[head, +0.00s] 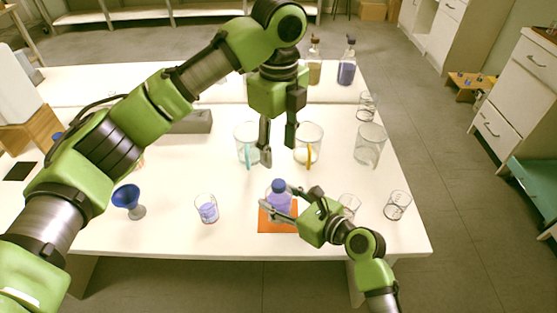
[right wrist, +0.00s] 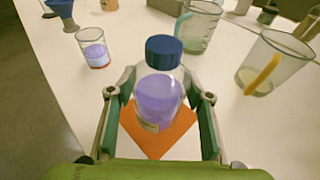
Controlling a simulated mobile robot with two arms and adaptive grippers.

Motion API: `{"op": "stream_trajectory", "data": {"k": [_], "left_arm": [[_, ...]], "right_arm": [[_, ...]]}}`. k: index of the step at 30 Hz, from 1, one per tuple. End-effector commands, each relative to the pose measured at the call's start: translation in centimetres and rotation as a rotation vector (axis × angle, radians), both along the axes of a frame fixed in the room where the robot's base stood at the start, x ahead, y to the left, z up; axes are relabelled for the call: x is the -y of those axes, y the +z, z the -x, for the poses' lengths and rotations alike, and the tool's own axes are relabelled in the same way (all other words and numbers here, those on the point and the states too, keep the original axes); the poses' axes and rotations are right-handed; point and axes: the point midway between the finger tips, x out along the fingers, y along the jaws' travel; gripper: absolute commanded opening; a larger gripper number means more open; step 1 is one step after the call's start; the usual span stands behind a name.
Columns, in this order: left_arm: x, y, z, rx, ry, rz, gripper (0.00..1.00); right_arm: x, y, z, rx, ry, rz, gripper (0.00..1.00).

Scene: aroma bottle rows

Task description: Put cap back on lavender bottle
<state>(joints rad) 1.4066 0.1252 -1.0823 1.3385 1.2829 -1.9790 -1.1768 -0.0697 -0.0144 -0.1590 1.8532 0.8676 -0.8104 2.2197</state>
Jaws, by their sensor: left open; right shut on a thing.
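The lavender bottle (head: 280,202) stands upright on an orange mat (head: 264,224) near the front of the table. Its blue cap (head: 278,186) sits on top of the neck; the cap also shows in the right wrist view (right wrist: 164,52). I cannot tell how tightly it is seated. My right gripper (head: 284,205) is shut on the bottle's body, with one finger on each side in the right wrist view (right wrist: 160,98). My left gripper (head: 278,151) is open and empty, pointing down above and behind the bottle, clear of the cap.
Measuring jugs with a cyan handle (head: 247,147) and an orange handle (head: 308,146) stand behind the bottle. A glass with lavender liquid (head: 206,210) and a blue funnel (head: 127,198) are left. Empty glasses (head: 397,205) are right. Amber (head: 314,70) and purple (head: 346,72) bottles stand at the back.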

Motion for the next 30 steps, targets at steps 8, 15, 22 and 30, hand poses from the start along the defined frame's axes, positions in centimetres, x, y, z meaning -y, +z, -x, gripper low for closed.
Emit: {"op": "stream_trajectory", "data": {"k": [8, 15, 22, 30], "left_arm": [[0.0, 1.0, 0.0, -0.001, 0.0, 0.001, 0.44], [0.0, 1.0, 0.0, 0.0, 0.0, 0.0, 0.44], [0.0, 1.0, 0.0, 0.0, 0.0, 0.0, 0.44], [0.0, 1.0, 0.0, 0.0, 0.0, 0.0, 0.44]], "right_arm": [[0.0, -0.1, 0.1, -0.003, 0.001, 0.001, 0.0], [0.0, -0.1, 0.0, -0.002, 0.001, 0.001, 0.66], [0.0, 0.0, 0.0, -0.001, 0.0, 0.001, 0.66], [1.3, 0.4, 1.2, -0.001, -0.001, 0.002, 0.66]]}}
